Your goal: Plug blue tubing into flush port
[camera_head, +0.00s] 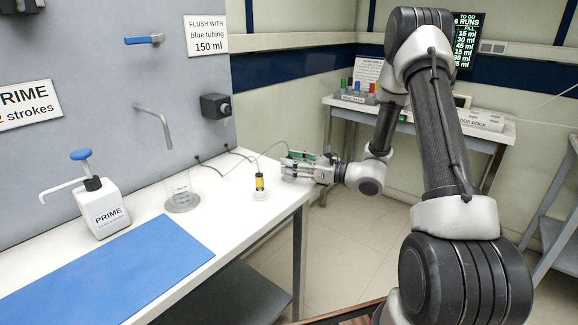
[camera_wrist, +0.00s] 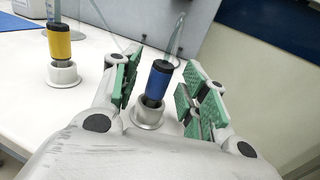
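A blue tubing plug with a black top (camera_wrist: 158,82) stands slightly tilted in a white round holder (camera_wrist: 147,117) in the wrist view. My gripper (camera_wrist: 163,66) is open, with a green-padded finger on either side of the blue plug and gaps visible. In the head view my gripper (camera_head: 289,165) is low over the right end of the bench, and the blue plug is hidden there. A sign on the wall reads FLUSH WITH blue tubing 150 ml (camera_head: 207,35). A black box (camera_head: 215,107) is on the wall below it; I cannot tell whether it is the flush port.
A yellow plug (camera_head: 260,182) stands in its own holder left of my gripper. A glass beaker (camera_head: 181,193) under a bent spout, a PRIME pump bottle (camera_head: 107,210) and a blue mat (camera_head: 110,275) are further left. Thin tubes cross the bench.

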